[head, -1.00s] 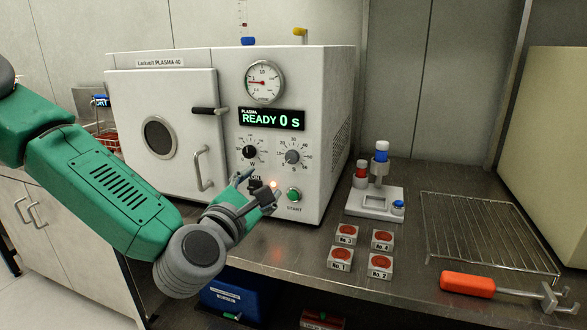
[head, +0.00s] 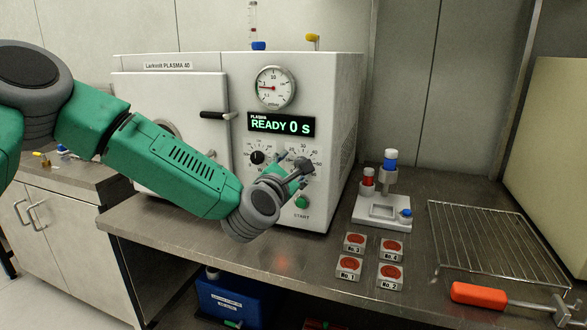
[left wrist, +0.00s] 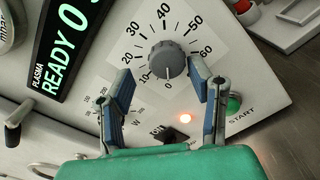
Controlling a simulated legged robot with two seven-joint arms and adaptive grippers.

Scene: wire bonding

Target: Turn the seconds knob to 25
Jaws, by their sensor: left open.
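The grey seconds knob (left wrist: 166,60) sits on a dial marked 0 to 60 on the plasma machine's front panel. Its pointer is at the 0 end. My left gripper (left wrist: 161,68) is open, with one finger on each side of the knob in the left wrist view. I cannot tell whether the fingers touch it. In the head view my left gripper (head: 290,170) is in front of the dial and partly hides the knob. The display (head: 281,125) reads READY 0 s. My right gripper is not in view.
The black W knob (head: 257,157) is left of the gripper. The green START button (head: 302,201) is just below; it also shows in the left wrist view (left wrist: 234,103). The door handle and bench items stand clear of the gripper.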

